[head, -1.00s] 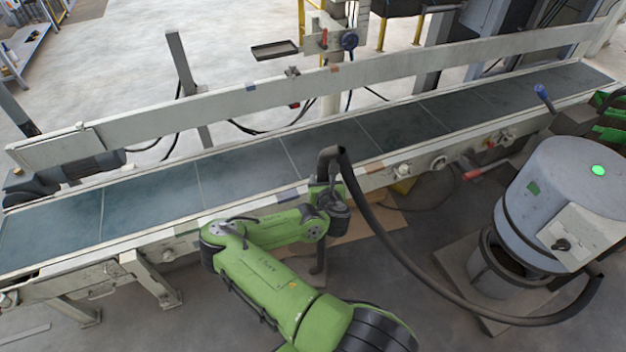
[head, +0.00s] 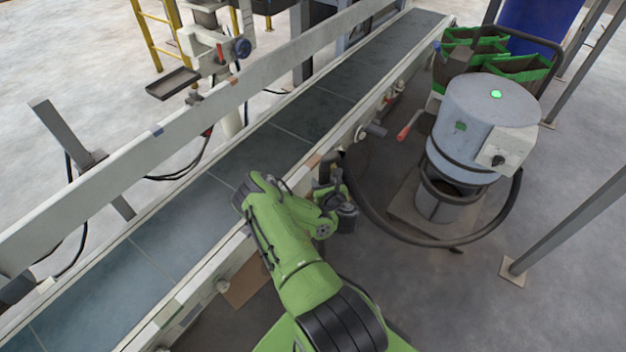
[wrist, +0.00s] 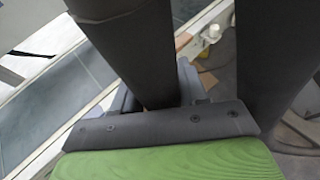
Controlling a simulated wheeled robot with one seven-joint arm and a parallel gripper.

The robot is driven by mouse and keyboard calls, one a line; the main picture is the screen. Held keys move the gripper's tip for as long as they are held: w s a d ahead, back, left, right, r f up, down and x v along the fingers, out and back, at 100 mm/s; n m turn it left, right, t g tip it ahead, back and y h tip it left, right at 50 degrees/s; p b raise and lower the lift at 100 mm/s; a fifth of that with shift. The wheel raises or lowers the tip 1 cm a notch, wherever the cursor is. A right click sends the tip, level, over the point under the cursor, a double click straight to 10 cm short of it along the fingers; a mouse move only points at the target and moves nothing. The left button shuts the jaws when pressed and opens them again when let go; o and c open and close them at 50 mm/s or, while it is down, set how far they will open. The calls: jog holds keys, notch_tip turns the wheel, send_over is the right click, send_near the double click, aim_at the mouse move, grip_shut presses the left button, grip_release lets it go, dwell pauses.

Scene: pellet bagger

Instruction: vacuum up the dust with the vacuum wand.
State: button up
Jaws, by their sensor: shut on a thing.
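My gripper (head: 336,198) is shut on the vacuum wand, beside the conveyor's near edge. The dark wand is mostly hidden by my arm in the head view; its dark top (head: 328,165) shows just above the gripper. In the wrist view a thick dark tube (wrist: 135,50) rises at the gripper, and a second one (wrist: 275,55) stands to its right. I cannot tell which is wand and which is hose. The black hose (head: 400,236) loops along the floor to the grey vacuum drum (head: 485,115), which shows a green light. I cannot make out any dust.
The conveyor belt (head: 260,155) with its raised side rail (head: 130,160) runs diagonally on my left. Green-edged bins (head: 520,68) stand behind the drum. A grey post (head: 570,220) stands at right. Floor at lower right is clear.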

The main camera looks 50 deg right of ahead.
jog(key=shift+f+b, duration=1.35)
jog(key=shift+f, duration=0.55)
jog(key=w+a+b, duration=0.1)
jog(key=w+a, duration=1)
jog(key=shift+w+a+r+b, duration=0.15)
jog(key=shift+a+r+b, duration=0.05)
jog(key=shift+b, duration=0.15)
jog(key=s+d+r, duration=0.2)
jog(key=s+d, duration=1)
jog(key=d, duration=0.1)
jog(key=shift+s+p, duration=0.35)
jog(key=shift+p, duration=0.05)
